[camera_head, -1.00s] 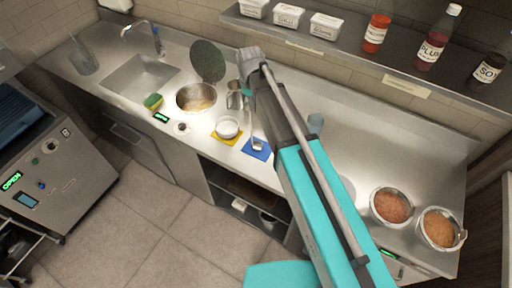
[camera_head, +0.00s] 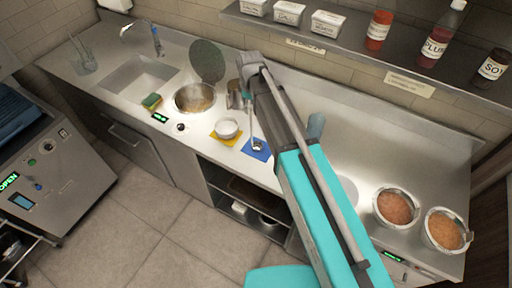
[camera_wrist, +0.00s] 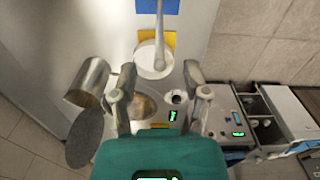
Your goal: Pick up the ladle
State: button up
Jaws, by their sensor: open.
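The ladle (camera_head: 257,146) stands on a blue mat (camera_head: 247,150) on the steel counter, its thin handle rising beside my arm in the head view. In the wrist view the ladle handle (camera_wrist: 161,25) comes down from the top edge and its end overlaps the white bowl; its scoop is out of frame. My gripper (camera_wrist: 158,74) is open and empty, and the handle's end shows just ahead of the gap between its fingers, not between them. In the head view my gripper is mostly hidden by my arm.
A white bowl (camera_head: 227,129) on a yellow mat, a metal pitcher (camera_head: 235,95) and a built-in pot (camera_head: 196,98) with a raised round lid (camera_head: 207,62) are close by. A green sponge (camera_head: 151,101) lies left. Two food-filled wells (camera_head: 397,207) are at right. A shelf (camera_head: 350,42) holds bottles and tubs.

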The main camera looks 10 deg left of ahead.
jog(key=shift+f+b, duration=1.15)
jog(key=shift+f, duration=0.25)
jog(key=shift+c, duration=0.2)
grip_shut()
